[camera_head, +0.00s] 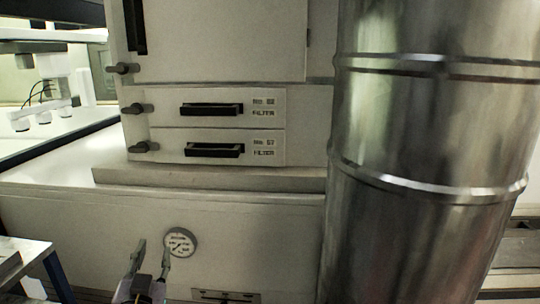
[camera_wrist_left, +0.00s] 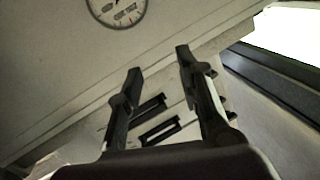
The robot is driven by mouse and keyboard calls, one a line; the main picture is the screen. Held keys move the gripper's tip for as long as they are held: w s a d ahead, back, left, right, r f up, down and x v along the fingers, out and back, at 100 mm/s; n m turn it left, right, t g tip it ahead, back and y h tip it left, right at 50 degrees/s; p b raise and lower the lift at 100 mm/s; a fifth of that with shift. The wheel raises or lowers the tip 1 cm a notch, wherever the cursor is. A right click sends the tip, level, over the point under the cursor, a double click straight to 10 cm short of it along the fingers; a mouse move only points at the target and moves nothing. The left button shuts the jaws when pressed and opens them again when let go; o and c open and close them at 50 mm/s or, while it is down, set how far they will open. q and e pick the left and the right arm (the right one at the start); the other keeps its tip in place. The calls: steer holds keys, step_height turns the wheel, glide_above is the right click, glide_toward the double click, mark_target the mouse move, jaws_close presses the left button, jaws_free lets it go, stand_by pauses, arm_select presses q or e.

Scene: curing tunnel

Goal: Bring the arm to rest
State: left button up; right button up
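My left gripper (camera_head: 152,262) is at the bottom of the head view, in front of the white cabinet's lower panel (camera_head: 260,235) and beside a round dial gauge (camera_head: 180,242). Its two fingers are spread apart with nothing between them. In the left wrist view the left gripper (camera_wrist_left: 157,85) is also open and empty, with the gauge (camera_wrist_left: 117,8) at the top. Two dark drawer handles (camera_wrist_left: 158,128) show past the fingers in that view. My right gripper is not in view.
A large shiny metal duct (camera_head: 420,200) stands at the right. Two filter drawers, the upper (camera_head: 260,102) and the lower (camera_head: 265,152), sit above a ledge (camera_head: 220,178). A small table (camera_head: 30,247) is at the lower left. A lit opening with white equipment (camera_head: 50,110) is at the upper left.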

arm_select(q)
steer(key=s+f+g+h, duration=0.1)
steer(key=s+f+g, duration=0.4)
steer(key=f, duration=0.4)
steer(key=s+f+g, duration=0.2)
steer(key=s+f, duration=0.4)
steer(key=f, duration=0.2)
steer(key=s+d+f+m+g+h, duration=0.15)
steer(key=s+f+g, duration=0.3)
steer(key=s, duration=0.45)
steer(key=s+d+f+n+g+h, duration=0.1)
steer(key=s+d+f+g, duration=0.2)
steer(key=s+f, duration=0.5)
steer(key=s+f+g+b, duration=0.1)
steer(key=s+f+b, duration=0.1)
steer(key=f, duration=1.2)
steer(key=s+f+g+b, duration=0.1)
steer(key=s+f, duration=0.2)
steer(key=f, duration=1.1)
steer(key=s+a+f+m+b, duration=0.1)
steer(key=s+a+f+b, duration=0.1)
steer(key=s+f, duration=1.3)
step_height(320, 180, down, 3)
steer(key=shift+s+a+r+g, duration=0.1)
steer(key=shift+s+a+g, duration=0.3)
steer(key=shift+a, duration=0.2)
